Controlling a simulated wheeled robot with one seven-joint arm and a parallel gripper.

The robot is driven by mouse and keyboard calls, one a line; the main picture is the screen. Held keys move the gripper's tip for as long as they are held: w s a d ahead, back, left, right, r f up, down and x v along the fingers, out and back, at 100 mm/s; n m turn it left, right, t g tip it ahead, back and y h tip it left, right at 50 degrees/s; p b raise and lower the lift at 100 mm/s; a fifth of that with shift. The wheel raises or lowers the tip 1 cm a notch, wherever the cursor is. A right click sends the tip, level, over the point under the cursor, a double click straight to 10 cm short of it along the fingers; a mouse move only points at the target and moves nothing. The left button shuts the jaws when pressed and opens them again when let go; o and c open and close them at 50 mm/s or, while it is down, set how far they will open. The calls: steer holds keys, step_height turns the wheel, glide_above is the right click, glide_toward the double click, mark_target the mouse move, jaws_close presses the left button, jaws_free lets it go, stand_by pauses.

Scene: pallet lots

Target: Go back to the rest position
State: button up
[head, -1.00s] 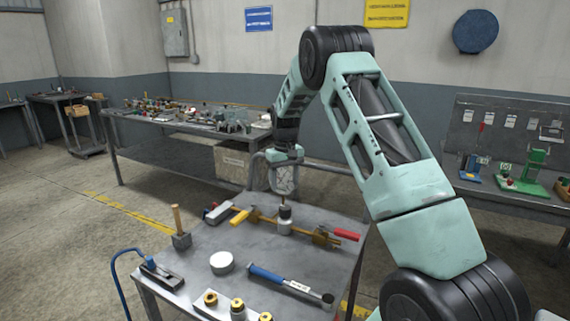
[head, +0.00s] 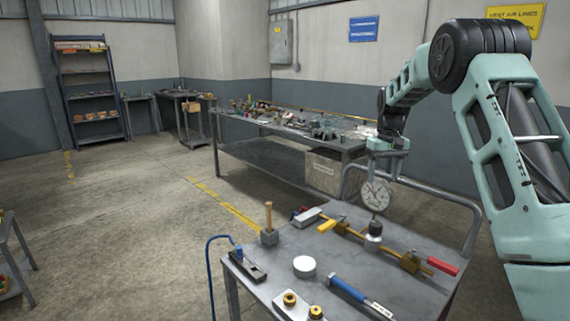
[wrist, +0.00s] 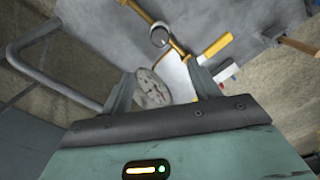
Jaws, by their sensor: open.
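My gripper (head: 387,157) hangs over the far side of a grey cart top (head: 330,262), with its fingers (wrist: 160,72) apart. A round white dial gauge (head: 375,194) stands upright just below the gripper, its thin stem above a small dark-and-silver cylinder (head: 373,236). In the wrist view the gauge (wrist: 152,88) shows between or just beyond the open fingers; I cannot tell whether it touches them.
The cart also carries a yellow bar clamp with a red handle (head: 443,266), a wooden-handled mallet (head: 268,222), a white disc (head: 304,266) and a blue-handled tool (head: 348,289). A long workbench (head: 290,133) stands behind. Floor at left is open.

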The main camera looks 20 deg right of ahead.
steer(key=s+a+r+n+y, duration=0.1)
steer(key=s+a+n, duration=0.3)
steer(key=a, duration=1.2)
steer(key=s+a+r+n, duration=0.1)
steer(key=s+a, duration=0.6)
steer(key=a, duration=1)
steer(key=s+a+f+n, duration=0.1)
steer(key=s+a+n, duration=0.1)
steer(key=s, duration=0.6)
steer(key=s+a+f+n, duration=0.1)
steer(key=s+a, duration=0.3)
steer(key=s, duration=0.5)
steer(key=s+a+f+n, duration=0.2)
steer(key=s+a, duration=0.1)
steer(key=s, duration=0.5)
steer(key=shift+s+a+n, duration=0.3)
steer(key=shift+a, duration=0.05)
